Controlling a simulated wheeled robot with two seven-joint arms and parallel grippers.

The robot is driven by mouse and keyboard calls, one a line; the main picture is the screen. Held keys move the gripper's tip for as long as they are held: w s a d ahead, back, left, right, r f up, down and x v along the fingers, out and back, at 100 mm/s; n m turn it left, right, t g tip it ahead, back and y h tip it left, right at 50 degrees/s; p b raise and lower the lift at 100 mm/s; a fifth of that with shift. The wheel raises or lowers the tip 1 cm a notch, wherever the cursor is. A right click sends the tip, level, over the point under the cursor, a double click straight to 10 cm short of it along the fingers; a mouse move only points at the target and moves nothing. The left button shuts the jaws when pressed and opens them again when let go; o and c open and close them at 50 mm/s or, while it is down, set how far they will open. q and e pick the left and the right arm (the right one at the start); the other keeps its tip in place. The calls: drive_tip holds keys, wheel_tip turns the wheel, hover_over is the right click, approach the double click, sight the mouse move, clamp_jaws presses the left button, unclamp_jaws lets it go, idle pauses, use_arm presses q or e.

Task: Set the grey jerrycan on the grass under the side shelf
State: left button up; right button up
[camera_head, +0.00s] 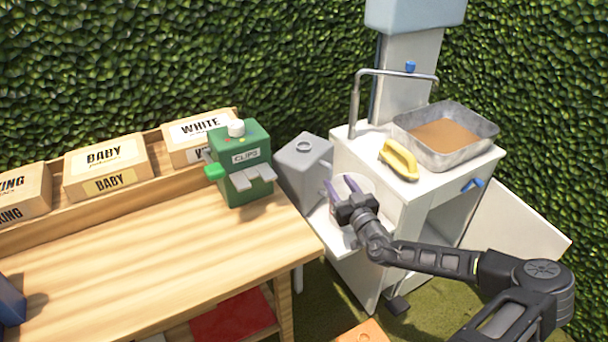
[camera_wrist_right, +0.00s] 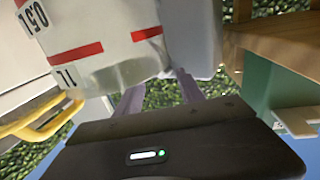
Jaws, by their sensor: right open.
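The grey jerrycan (camera_head: 304,172) stands upright on the white side shelf (camera_head: 328,232), left of the white cabinet. In the right wrist view, which looks upside down, a grey body that seems to be the jerrycan (camera_wrist_right: 196,42) is beyond the purple fingers. My right gripper (camera_head: 340,186) is open, just right of and in front of the jerrycan. A white measuring jug (camera_wrist_right: 100,40) with red bands is close beside the fingers; it is partly hidden behind the gripper in the head view (camera_head: 367,186). Grass (camera_head: 322,308) shows below the shelf. My left gripper is out of view.
The wooden bench (camera_head: 150,255) has a green clips box (camera_head: 240,185) at its right end, near the jerrycan. A yellow-handled tool (camera_head: 399,160) and a metal tray (camera_head: 478,139) sit on the cabinet. A terracotta item (camera_head: 362,333) is at the bottom edge.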

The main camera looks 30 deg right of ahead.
sight(330, 172)
drive_tip(key=shift+w, duration=0.15)
drive_tip(key=w, duration=0.5)
drive_tip(key=shift+d+f, duration=0.15)
drive_tip(key=shift+d, duration=0.2)
drive_tip(key=shift+c, duration=0.6)
clamp_jaws()
drive_tip(key=shift+r, duration=0.2)
idle(0.5)
